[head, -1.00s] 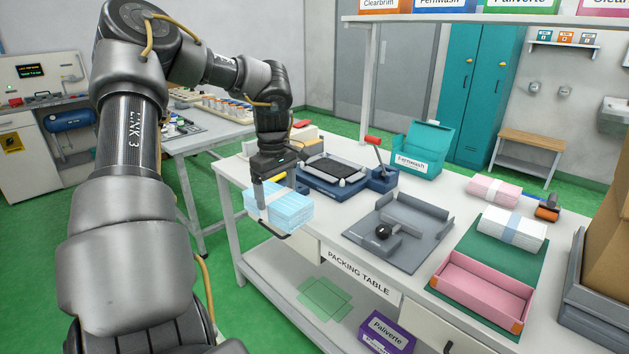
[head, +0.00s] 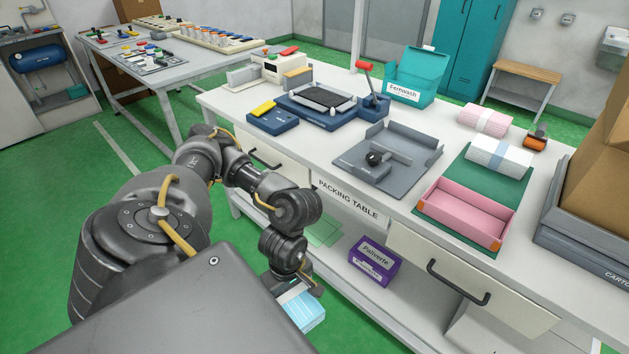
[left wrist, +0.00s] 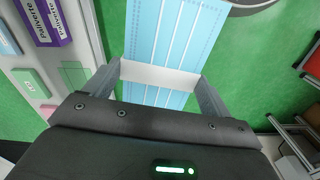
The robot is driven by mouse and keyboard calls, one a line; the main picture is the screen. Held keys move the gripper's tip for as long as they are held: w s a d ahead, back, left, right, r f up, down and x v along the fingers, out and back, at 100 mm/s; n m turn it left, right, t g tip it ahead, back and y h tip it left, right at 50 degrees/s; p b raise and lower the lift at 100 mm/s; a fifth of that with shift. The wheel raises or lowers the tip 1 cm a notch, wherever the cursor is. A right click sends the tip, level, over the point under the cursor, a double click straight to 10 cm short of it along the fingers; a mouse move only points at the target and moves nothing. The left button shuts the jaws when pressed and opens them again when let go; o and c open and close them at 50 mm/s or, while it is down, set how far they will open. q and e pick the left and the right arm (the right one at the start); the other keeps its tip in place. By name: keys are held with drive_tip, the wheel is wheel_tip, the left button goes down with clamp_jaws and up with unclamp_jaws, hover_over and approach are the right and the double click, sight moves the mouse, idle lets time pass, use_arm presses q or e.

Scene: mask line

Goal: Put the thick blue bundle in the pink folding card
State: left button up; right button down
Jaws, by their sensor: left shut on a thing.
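The thick blue bundle (head: 304,309) is a light-blue stack of masks with a white band. My left gripper (head: 290,291) is shut on it and holds it low, beside the front of the packing table and below the tabletop. In the left wrist view the bundle (left wrist: 172,35) lies between the two fingers of the left gripper (left wrist: 162,75), at its white band. The pink folding card (head: 468,208) is an open, empty tray with orange corners on the green mat (head: 492,172) at the table's front right. My right gripper is not in view.
A white bundle (head: 499,154) and a pink bundle (head: 484,120) lie behind the card. A grey fixture (head: 400,180) stands to its left, a cardboard carton (head: 603,170) to its right. A purple box (head: 374,261) sits on the lower shelf.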

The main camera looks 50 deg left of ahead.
sight(320, 304)
use_arm(q)
drive_tip(key=w+d+m, duration=0.1)
drive_tip(key=d, duration=0.1)
drive_tip(key=w+d+r+m, duration=0.1)
drive_tip(key=d, duration=0.1)
drive_tip(key=w+d+m, duration=0.1)
drive_tip(key=w+d, duration=0.1)
drive_tip(key=shift+d+r+m, duration=0.4)
drive_tip(key=w+d+r+m, duration=0.1)
drive_tip(key=w, duration=0.1)
drive_tip(key=w+d+r+m, duration=0.1)
drive_tip(key=d+r+m, duration=0.1)
drive_tip(key=shift+w+r, duration=0.15)
drive_tip(key=shift+w, duration=0.25)
drive_tip(key=w+r+m, duration=0.1)
drive_tip(key=w+r, duration=0.2)
drive_tip(key=r, duration=0.1)
drive_tip(key=w+d+r+m, duration=0.1)
drive_tip(key=w+r+m, duration=0.1)
drive_tip(key=w+r, duration=0.2)
drive_tip(key=w+d+r+m, duration=0.1)
drive_tip(key=w+r, duration=0.2)
drive_tip(key=r, duration=0.1)
drive_tip(key=shift+w+r+m, duration=0.15)
drive_tip(key=shift+r+m, duration=0.05)
drive_tip(key=shift+m, duration=0.1)
drive_tip(key=shift+w+r, duration=0.15)
drive_tip(key=shift+r, duration=0.2)
